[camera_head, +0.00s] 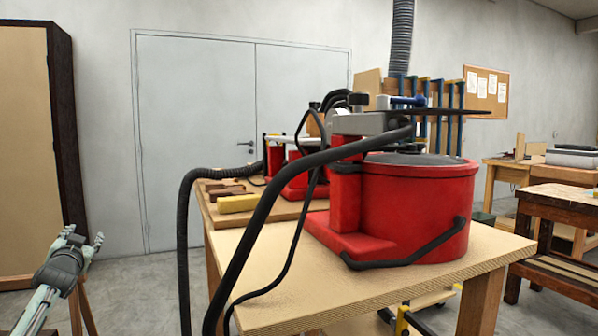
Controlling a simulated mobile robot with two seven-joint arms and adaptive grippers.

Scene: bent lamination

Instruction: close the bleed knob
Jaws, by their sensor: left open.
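A red machine with a round drum (415,205) stands on the wooden table at the centre right. A grey metal head (362,123) sits on its upper left, with a small black knob-like part (358,99) on top. I cannot tell whether this is the bleed knob, or how far it is turned. My left gripper (86,238) is low at the left, open and empty, well apart from the table and machine. My right gripper is not in view.
Thick black hoses (255,225) arch in front of the machine and hang past the table's (285,300) left side. A second red machine (297,178), a yellow block (237,203) and brown wooden pieces stand behind. A workbench (560,205) is at right. Floor between gripper and table looks clear.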

